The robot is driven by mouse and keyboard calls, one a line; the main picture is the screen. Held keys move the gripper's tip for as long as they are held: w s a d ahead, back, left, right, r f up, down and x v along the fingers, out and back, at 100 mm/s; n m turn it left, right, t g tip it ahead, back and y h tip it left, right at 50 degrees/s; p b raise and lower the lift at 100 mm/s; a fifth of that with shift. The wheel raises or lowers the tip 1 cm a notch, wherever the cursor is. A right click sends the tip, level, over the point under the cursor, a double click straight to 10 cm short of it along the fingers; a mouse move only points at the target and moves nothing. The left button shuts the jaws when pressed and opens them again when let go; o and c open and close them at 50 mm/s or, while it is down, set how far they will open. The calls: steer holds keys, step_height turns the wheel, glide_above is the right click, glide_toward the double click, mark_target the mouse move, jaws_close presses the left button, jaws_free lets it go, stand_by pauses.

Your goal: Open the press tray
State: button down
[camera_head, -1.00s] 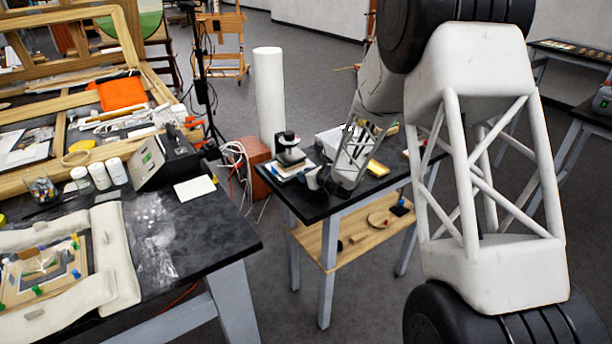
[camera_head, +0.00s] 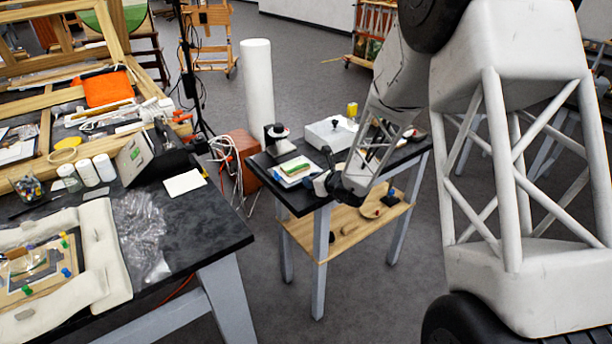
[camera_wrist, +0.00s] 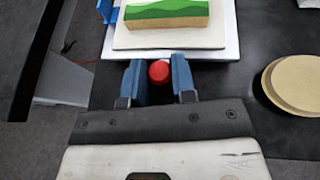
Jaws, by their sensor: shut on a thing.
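The press tray (camera_head: 281,179) is a flat white plate on the small black table. It carries a pale slab with a green-topped block (camera_head: 295,169). In the wrist view the tray (camera_wrist: 226,50) lies just ahead of my gripper, with the green-topped block (camera_wrist: 167,15) on it. A red knob (camera_wrist: 158,71) sits at the tray's near edge, between my two blue fingers. My gripper (camera_wrist: 157,78) is shut on this knob; the exact contact is hard to see. In the head view my gripper (camera_head: 318,182) is at the tray's near right side. The dark press (camera_head: 279,138) stands behind the tray.
A white box (camera_head: 328,134) stands right of the press. Round tan discs (camera_wrist: 297,82) lie right of my gripper. The small table (camera_head: 300,199) has a wooden lower shelf (camera_head: 340,228). A larger cluttered bench (camera_head: 200,225) stands to the left, with a floor gap between.

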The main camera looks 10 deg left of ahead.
steer(key=shift+s+d, duration=0.25)
steer(key=shift+d, duration=0.05)
steer(key=c, duration=0.9)
jaws_free()
steer(key=shift+v, duration=3.9)
